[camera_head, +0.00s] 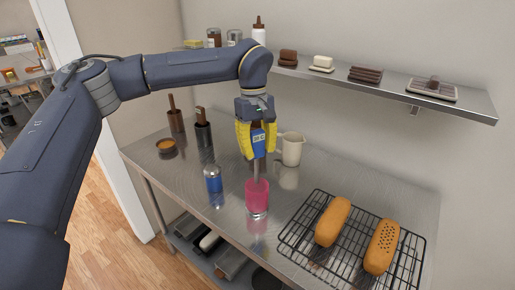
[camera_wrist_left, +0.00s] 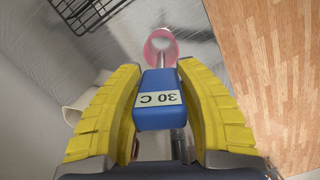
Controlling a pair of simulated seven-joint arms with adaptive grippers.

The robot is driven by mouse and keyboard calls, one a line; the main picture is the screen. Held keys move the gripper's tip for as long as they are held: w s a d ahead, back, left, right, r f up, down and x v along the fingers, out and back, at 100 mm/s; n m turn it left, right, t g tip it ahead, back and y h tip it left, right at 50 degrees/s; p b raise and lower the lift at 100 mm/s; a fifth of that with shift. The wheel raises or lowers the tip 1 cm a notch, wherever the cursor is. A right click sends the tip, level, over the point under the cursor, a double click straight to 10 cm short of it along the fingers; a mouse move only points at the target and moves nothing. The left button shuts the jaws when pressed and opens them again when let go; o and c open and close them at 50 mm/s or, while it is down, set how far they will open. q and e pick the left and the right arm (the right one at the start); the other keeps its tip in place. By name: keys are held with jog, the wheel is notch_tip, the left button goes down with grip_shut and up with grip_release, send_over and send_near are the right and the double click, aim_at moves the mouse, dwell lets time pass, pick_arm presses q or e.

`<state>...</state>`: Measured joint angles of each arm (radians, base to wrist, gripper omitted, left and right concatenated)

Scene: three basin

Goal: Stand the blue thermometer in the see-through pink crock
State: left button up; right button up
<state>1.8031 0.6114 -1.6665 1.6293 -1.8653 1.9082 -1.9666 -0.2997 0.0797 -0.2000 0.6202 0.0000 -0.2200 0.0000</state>
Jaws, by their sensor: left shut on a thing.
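The blue thermometer (camera_head: 259,144) has a blue head with a white label and a thin grey stem. My left gripper (camera_head: 257,140), with yellow fingers, is shut on its head and holds it upright. The see-through pink crock (camera_head: 257,197) stands on the metal table below. In the head view the stem reaches down to the crock's mouth; its tip appears to be at or just inside the rim. In the left wrist view the label on the thermometer (camera_wrist_left: 158,98) reads 30 C, and the stem points at the pink crock (camera_wrist_left: 160,46). My right gripper is out of view.
A blue jar (camera_head: 213,180) stands left of the crock, and a cream pitcher (camera_head: 292,149) behind it to the right. A wire rack (camera_head: 290,240) with two loaves is at the right. Dark holders (camera_head: 203,135) stand at the back left, below a wall shelf (camera_head: 390,88).

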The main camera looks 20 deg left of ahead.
aim_at(257, 177)
pick_arm(q)
jog(key=shift+f, duration=0.1)
jog(key=shift+f, duration=5.35)
jog(key=o, duration=1.3)
jog(key=shift+r, duration=0.15)
jog(key=shift+w+a+r, duration=0.15)
jog(key=shift+r, duration=1.25)
